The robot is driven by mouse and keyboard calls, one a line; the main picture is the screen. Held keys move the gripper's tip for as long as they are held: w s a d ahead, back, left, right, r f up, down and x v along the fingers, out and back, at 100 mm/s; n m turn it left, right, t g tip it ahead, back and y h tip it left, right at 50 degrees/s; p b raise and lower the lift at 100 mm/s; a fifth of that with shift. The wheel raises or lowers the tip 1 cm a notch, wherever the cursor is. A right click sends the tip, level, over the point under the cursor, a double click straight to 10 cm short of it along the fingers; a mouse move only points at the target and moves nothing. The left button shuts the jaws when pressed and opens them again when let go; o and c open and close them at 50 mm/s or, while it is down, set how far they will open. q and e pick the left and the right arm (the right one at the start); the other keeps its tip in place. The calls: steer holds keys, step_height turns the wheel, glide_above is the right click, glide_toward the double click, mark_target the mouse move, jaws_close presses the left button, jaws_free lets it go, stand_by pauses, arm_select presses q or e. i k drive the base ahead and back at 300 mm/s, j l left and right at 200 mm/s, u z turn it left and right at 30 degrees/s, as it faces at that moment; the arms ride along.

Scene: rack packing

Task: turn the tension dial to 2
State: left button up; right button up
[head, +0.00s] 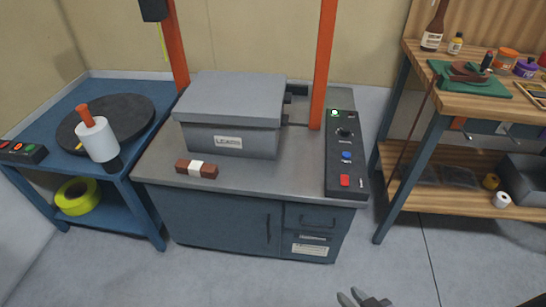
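A dark control panel (345,165) lies on the right side of the grey-topped blue cabinet. It carries a lit green lamp (334,113) at its far end. Below the lamp is a black round dial (345,132), the likely tension dial. Its numbers and pointer are too small to read. A blue button (346,156) and a red switch (345,181) sit nearer the front. My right gripper (351,296) shows at the bottom edge, low in front of the cabinet and well away from the panel. Its two fingertips look apart, with nothing between them. My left gripper is out of view.
An orange upright (323,65) stands just behind the panel's left side. A grey lidded box (230,110) and a brown block with a white band (197,169) are on the cabinet top. A blue table (60,110) is left, a wooden workbench (425,60) right.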

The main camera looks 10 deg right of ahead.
mark_target(345, 131)
steer(key=k+l, duration=0.55)
steer(key=k, duration=0.2)
steer(key=i+l+z, duration=0.45)
steer(key=i+l, duration=0.5)
steer(key=i, duration=0.05)
